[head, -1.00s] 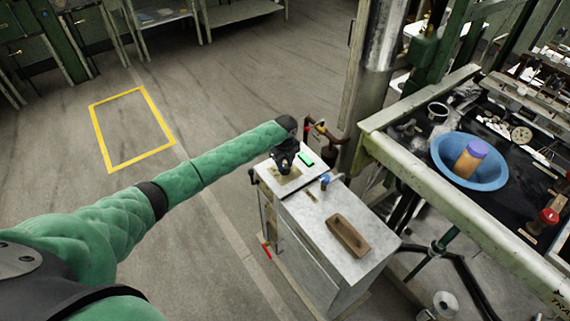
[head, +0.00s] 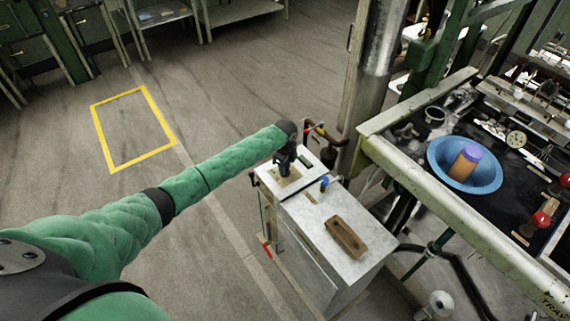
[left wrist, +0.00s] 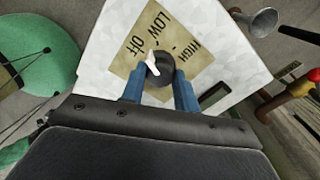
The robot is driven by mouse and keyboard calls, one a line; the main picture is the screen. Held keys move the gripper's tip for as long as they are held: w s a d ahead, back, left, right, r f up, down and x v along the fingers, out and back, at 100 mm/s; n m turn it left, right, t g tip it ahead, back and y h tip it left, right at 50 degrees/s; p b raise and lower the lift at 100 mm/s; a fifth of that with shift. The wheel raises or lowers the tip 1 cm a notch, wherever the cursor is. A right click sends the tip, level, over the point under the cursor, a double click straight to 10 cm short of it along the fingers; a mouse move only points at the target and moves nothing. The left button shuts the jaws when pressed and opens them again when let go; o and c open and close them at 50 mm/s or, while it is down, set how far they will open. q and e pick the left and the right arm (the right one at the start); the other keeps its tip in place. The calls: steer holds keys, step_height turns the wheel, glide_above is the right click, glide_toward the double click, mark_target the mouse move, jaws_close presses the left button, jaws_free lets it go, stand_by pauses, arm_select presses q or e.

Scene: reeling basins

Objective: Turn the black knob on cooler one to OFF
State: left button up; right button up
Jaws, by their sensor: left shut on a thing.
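Cooler one appears to be the white cabinet (head: 318,222), with a brass-coloured label plate (head: 285,179) on its top. In the left wrist view the plate (left wrist: 133,65) reads LOW, OFF and HIGH around the black knob (left wrist: 165,72). The knob's white pointer (left wrist: 153,61) is turned to the LOW and OFF side; I cannot tell exactly which mark it meets. My left gripper (head: 284,166) is over the plate, and its blue fingers (left wrist: 160,82) are shut on the knob from both sides. A small display (left wrist: 214,95) beside the plate is dark. My right gripper is out of view.
A bench with a blue basin (head: 443,172) is at the right. The floor at left is clear.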

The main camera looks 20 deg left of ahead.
arm_select(q)
steer(key=n+p, duration=0.1)
steer(key=n, duration=0.1)
steer(key=shift+r+n, duration=0.15)
steer(key=shift+n, duration=0.25)
steer(key=shift+n+p, duration=0.5)
steer(key=shift+n, duration=0.2)
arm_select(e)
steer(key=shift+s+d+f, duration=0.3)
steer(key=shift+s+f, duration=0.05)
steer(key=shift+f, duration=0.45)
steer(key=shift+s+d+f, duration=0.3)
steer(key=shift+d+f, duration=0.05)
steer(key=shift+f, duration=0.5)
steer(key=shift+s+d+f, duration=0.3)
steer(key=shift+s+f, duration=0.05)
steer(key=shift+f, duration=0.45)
arm_select(q)
steer(key=o, duration=1)
steer(key=shift+c, duration=0.2)
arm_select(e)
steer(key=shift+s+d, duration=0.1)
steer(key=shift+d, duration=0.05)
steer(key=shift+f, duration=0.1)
